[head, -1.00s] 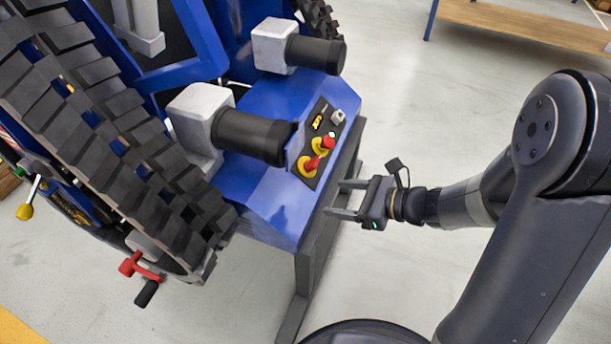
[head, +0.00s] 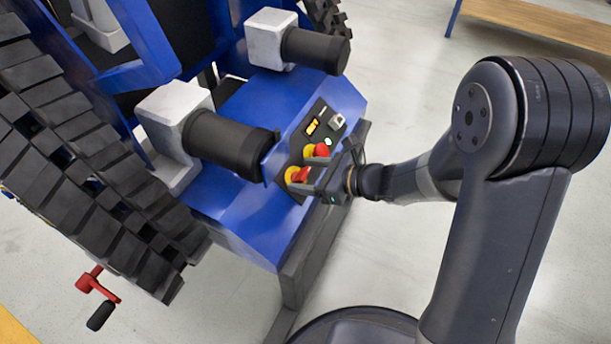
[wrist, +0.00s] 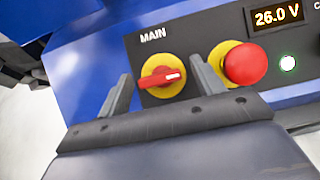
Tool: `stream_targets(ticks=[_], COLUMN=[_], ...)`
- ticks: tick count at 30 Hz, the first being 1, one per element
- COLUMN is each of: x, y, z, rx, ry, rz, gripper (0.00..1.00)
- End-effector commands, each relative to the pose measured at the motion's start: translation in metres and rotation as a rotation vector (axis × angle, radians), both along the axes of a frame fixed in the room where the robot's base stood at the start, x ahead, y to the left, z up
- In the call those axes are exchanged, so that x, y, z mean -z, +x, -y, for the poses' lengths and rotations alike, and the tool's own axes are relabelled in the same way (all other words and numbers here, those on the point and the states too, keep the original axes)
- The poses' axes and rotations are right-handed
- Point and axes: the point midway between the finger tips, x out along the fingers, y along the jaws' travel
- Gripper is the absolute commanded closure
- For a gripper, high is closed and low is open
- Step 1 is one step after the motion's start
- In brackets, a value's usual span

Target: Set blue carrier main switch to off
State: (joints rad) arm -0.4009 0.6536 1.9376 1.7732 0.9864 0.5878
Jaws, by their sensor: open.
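The blue carrier (head: 232,222) stands at the left, with a dark control panel on its near end. The main switch (wrist: 162,78) is a red rotary handle on a yellow disc under the label MAIN; it also shows in the head view (head: 297,175). In the wrist view its handle lies nearly level, with a white mark at its right end. My gripper (wrist: 160,88) is open, its two fingers on either side of the switch with gaps to the handle. Whether the fingertips touch the panel I cannot tell.
A red emergency button (wrist: 245,64) on a yellow base sits right of the switch, close to my right finger. A display (wrist: 277,16) reads 26.0 V, and a round light (wrist: 288,63) glows. Black motors (head: 228,140) stand behind the panel.

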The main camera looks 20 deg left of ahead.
Motion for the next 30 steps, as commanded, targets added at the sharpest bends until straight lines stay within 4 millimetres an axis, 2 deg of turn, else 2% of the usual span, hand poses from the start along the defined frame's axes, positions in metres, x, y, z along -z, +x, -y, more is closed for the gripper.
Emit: stream_targets(ticks=[11, 27, 30], x=[0.0022, 0.0021, 0.002], y=[0.0005, 0.0006, 0.0006], z=[-0.006, -0.0057, -0.0056], rx=[0.0, 0.0, 0.0], ry=[0.0, 0.0, 0.0], rz=[0.0, 0.0, 0.001], gripper=[0.36, 0.8, 0.81])
